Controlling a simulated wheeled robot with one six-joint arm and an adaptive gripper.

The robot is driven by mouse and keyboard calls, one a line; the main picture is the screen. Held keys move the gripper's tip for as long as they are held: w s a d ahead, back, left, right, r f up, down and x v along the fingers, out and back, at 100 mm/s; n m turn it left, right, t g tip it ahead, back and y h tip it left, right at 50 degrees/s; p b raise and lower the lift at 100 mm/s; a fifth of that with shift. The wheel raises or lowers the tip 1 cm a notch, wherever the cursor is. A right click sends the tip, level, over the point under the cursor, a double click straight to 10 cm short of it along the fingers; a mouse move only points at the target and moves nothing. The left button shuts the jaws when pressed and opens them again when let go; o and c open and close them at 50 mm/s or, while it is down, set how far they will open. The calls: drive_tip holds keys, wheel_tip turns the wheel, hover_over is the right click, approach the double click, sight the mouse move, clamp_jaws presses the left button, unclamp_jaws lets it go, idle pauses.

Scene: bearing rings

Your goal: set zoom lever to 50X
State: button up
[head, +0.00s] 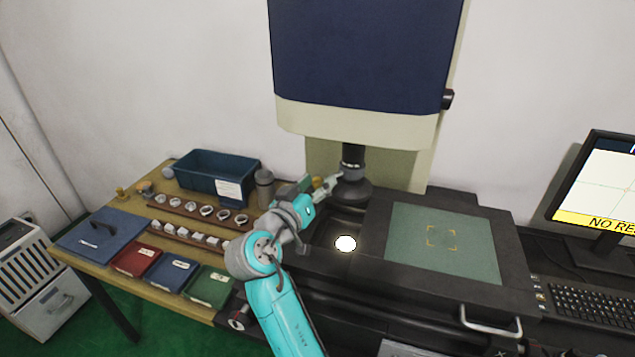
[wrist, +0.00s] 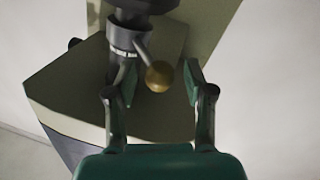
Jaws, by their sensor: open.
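The zoom lever (wrist: 158,77) is a short metal rod with a brass-coloured ball knob. It sticks out from a grey collar (wrist: 122,38) on the microscope's lens tube. In the wrist view the knob shows between the two open fingers of my gripper (wrist: 160,82), with space on both sides, nearer the left finger. I cannot tell how deep the knob is between them. In the head view my gripper (head: 326,186) is beside the lens tube (head: 352,158), on its left.
The measuring stage (head: 440,240) lies below and right of the lens, with a bright light spot (head: 345,243). The large blue-and-cream machine head (head: 360,60) hangs above. A wooden table (head: 150,270) at left holds rings, coloured trays, a blue bin (head: 215,175) and a grey bottle (head: 264,188).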

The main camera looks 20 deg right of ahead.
drive_tip(key=shift+w+d, duration=0.2)
clamp_jaws()
drive_tip(key=shift+s, duration=0.1)
drive_tip(key=s+d+n+t+y, duration=0.3)
drive_tip(key=s+d+y, duration=0.3)
drive_tip(key=d, duration=0.3)
drive_tip(key=shift+s+d+n+t, duration=0.25)
drive_tip(key=shift+s+n+t, duration=0.15)
drive_tip(key=shift+n, duration=0.4)
idle(0.5)
drive_tip(key=shift+d, duration=0.1)
idle(0.3)
